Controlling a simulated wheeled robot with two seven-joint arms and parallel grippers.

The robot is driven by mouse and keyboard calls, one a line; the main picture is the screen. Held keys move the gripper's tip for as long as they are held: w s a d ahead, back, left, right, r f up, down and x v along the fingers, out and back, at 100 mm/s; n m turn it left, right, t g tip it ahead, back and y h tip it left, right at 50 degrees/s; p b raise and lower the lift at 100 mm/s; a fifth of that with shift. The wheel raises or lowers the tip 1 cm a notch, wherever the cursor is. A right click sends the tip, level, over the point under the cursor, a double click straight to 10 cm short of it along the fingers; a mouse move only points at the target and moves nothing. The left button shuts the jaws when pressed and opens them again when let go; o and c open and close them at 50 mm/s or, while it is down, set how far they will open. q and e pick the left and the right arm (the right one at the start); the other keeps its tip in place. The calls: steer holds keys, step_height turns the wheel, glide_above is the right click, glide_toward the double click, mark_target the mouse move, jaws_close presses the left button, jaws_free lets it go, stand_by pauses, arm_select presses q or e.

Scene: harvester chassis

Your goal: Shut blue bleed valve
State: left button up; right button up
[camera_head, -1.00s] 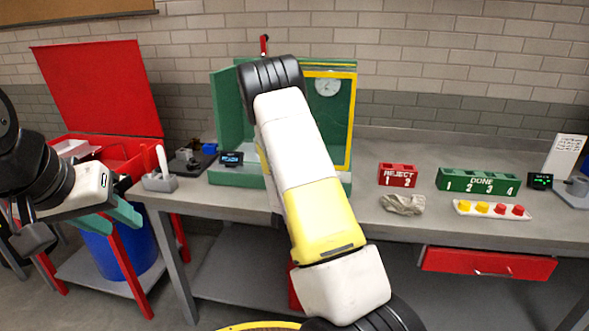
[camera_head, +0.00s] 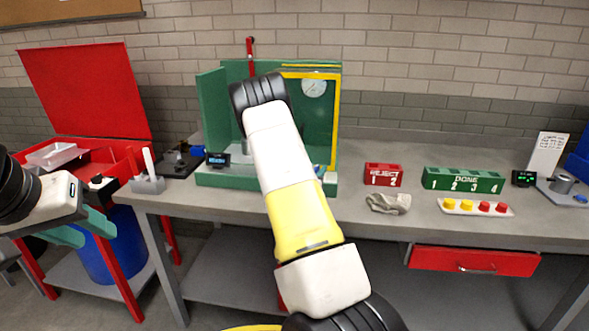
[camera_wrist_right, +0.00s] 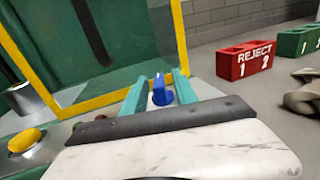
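The blue bleed valve (camera_wrist_right: 161,90) shows in the right wrist view as a small blue knob on a pale base, beside the yellow-edged green frame. My right gripper (camera_wrist_right: 159,91) has its two teal fingers apart, one on each side of the knob, with gaps visible; contact cannot be told. In the head view my right arm hides its own gripper and part of the green test stand (camera_head: 212,110).
A yellow button (camera_wrist_right: 25,140) and a metal cylinder (camera_wrist_right: 30,100) are near the right gripper. The reject box (camera_head: 384,175), a grey cloth (camera_head: 388,203) and the done box (camera_head: 463,180) stand right of the stand. A red bin (camera_head: 125,165) is at the left.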

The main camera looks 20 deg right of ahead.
jaws_close()
steer(key=shift+d+t, duration=0.1)
steer(key=shift+t, duration=0.2)
steer(key=shift+n+t+y, duration=0.3)
steer(key=shift+n+y, duration=0.2)
steer(key=shift+y, duration=0.1)
steer(key=shift+n+t+y, duration=1)
steer(key=shift+n+y, duration=0.1)
steer(key=shift+y, duration=0.3)
